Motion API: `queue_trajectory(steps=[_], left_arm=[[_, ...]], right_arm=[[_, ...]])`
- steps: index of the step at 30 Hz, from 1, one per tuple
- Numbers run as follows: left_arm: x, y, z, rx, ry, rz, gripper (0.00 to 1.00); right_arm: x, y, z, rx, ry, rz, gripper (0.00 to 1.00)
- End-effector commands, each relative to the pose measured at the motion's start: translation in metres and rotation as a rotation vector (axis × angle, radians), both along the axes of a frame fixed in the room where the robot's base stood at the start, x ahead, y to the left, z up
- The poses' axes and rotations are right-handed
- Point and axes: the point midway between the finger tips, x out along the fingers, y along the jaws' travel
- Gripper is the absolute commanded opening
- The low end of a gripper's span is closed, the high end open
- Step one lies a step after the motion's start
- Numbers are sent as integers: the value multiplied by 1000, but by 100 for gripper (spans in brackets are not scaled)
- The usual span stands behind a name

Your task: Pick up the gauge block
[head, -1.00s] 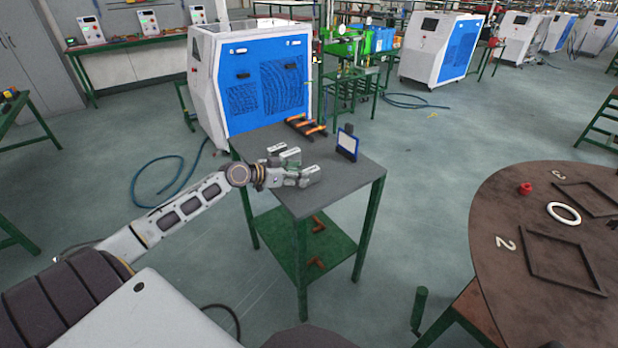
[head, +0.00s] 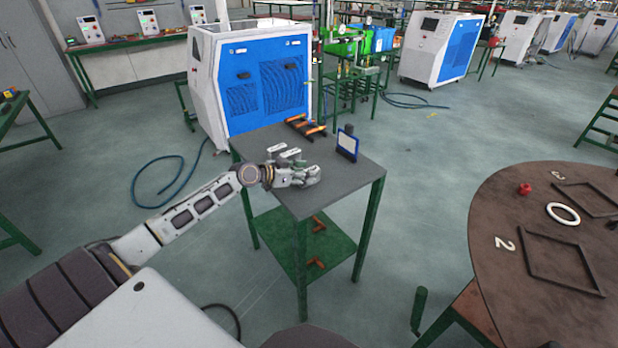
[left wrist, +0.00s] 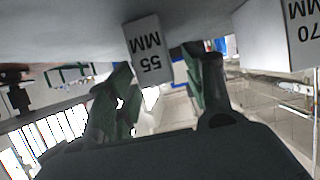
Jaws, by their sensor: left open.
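A pale gauge block marked "55 MM" (left wrist: 148,50) shows upside down in the left wrist view, between and just ahead of my left gripper's fingers. A larger white block marked "70 MM" (left wrist: 285,35) is at the upper right there. In the head view, small pale blocks (head: 290,153) lie on the grey-topped green table (head: 335,185), just beyond my left gripper (head: 305,177). The fingers also show in the left wrist view (left wrist: 160,90); they are spread and hold nothing. The hand hides part of the blocks in the head view. My right gripper is not seen.
A blue-faced stand (head: 347,143) and orange-and-black tools (head: 305,126) are on the same table. A round brown table (head: 500,215) with black frames stands at the right. A white-and-blue machine (head: 255,85) stands behind. The table's front right part is bare.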

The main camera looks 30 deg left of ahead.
Motion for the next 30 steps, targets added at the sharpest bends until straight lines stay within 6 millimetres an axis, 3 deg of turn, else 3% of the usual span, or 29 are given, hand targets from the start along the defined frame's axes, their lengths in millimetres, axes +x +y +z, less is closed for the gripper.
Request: queue_trajectory(steps=[15, 28, 30], left_arm=[[19, -8, -8, 1, 0, 0, 52], [18, -8, -8, 0, 0, 0, 52], [18, -8, -8, 0, 0, 0, 44]], right_arm=[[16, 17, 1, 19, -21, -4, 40], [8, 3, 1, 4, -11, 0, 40], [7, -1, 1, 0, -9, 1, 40]])
